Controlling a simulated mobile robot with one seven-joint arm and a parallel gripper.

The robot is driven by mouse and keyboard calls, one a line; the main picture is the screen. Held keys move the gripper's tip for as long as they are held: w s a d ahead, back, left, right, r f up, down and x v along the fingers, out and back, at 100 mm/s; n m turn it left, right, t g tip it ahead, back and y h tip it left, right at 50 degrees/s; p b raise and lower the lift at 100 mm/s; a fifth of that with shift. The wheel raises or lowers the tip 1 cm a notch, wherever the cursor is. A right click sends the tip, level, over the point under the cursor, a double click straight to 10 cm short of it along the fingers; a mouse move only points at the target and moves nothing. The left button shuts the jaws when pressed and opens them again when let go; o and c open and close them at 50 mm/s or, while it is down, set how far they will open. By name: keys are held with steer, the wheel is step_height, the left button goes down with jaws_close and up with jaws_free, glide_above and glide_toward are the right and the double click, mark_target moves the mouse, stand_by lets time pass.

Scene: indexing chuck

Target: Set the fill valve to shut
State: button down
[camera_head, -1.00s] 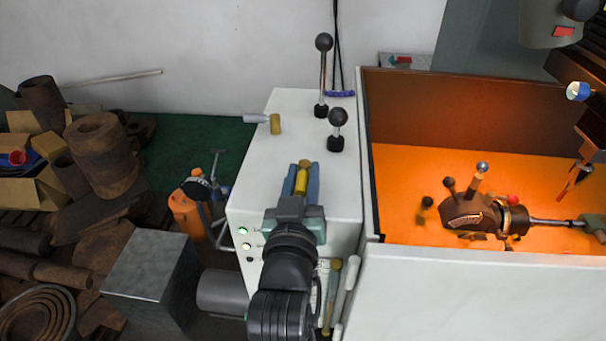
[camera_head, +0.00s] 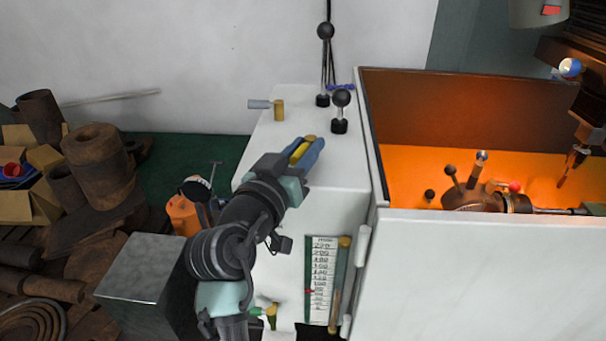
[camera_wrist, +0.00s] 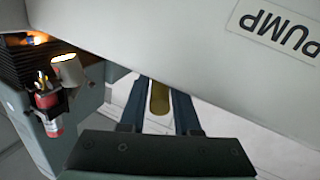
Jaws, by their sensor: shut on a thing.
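My gripper (camera_head: 305,152) is over the top of the white cabinet and its blue fingers are shut on a yellow lever (camera_head: 299,153). The lever runs from a brass valve body (camera_head: 311,138) toward the lower left. In the wrist view the lever (camera_wrist: 160,98) shows between the two fingers (camera_wrist: 159,105). A second brass valve (camera_head: 279,110) with a grey lever pointing left stands farther back. A third brass valve (camera_head: 271,311) with a green lever is low on the cabinet front. No label tells me which is the fill valve.
Two black-knobbed levers (camera_head: 341,98) (camera_head: 325,31) stand behind my gripper. A scale plate (camera_head: 320,280) is on the cabinet front. An orange-lit machine enclosure (camera_head: 400,180) is at right. A PUMP label (camera_wrist: 275,28) shows in the wrist view. Rusty pipes (camera_head: 97,165) fill the left.

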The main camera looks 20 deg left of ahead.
steer(key=h+b, duration=0.1)
steer(key=m+h+b, duration=0.2)
steer(key=b, duration=0.1)
steer(key=shift+a+f+g+h, duration=0.3)
steer(key=shift+a+f, duration=0.05)
steer(key=m+h+b, duration=0.1)
steer(key=h, duration=0.1)
steer(key=m+g+h+b, duration=0.1)
steer(key=m+h+b, duration=0.1)
steer(key=shift+w+a+r+g, duration=0.15)
steer(key=shift+a+r+g, duration=0.05)
steer(key=shift+g, duration=0.1)
steer(key=c, duration=0.8)
jaws_free()
steer(key=shift+r, duration=0.1)
steer(key=shift+o, duration=0.2)
steer(key=b+v, duration=0.3)
steer(key=v, duration=1)
